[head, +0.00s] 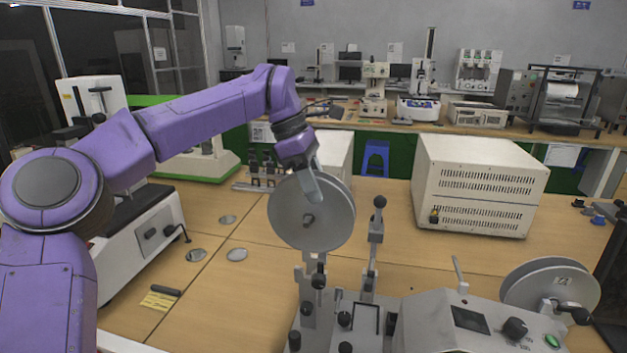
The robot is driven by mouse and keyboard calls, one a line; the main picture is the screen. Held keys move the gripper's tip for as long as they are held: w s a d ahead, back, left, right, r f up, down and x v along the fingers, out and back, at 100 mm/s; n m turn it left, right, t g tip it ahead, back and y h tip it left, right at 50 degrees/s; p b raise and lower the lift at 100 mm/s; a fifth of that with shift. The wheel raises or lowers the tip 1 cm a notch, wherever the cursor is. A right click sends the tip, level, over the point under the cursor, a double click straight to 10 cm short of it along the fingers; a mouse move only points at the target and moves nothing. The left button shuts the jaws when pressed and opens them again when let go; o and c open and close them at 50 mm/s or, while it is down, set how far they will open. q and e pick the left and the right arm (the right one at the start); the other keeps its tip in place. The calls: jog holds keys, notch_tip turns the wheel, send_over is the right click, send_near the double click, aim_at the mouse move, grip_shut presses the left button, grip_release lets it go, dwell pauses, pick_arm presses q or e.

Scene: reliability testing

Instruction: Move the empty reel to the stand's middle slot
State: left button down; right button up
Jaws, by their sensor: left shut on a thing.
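A grey double-flanged reel (332,222) hangs nearly upright near the middle of the head view. The fingertips are partly hidden against the disc. Below it stands a grey metal stand (340,318) with upright posts and black knobs. The reel's lower edge is just over the left post's top; I cannot tell whether they touch. The middle slot is hard to make out. My right gripper is not in view.
A second reel (550,284) sits on a grey control machine (470,325) at the right. A cream vented box (478,185) stands behind. A white machine (150,235) is at the left. Small metal discs (237,255) lie on the table. A post with a black ball (378,225) rises right of the reel.

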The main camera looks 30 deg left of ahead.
aim_at(314, 222)
pick_arm(q)
jog(key=shift+f+b, duration=2.85)
jog(key=shift+f, duration=1.7)
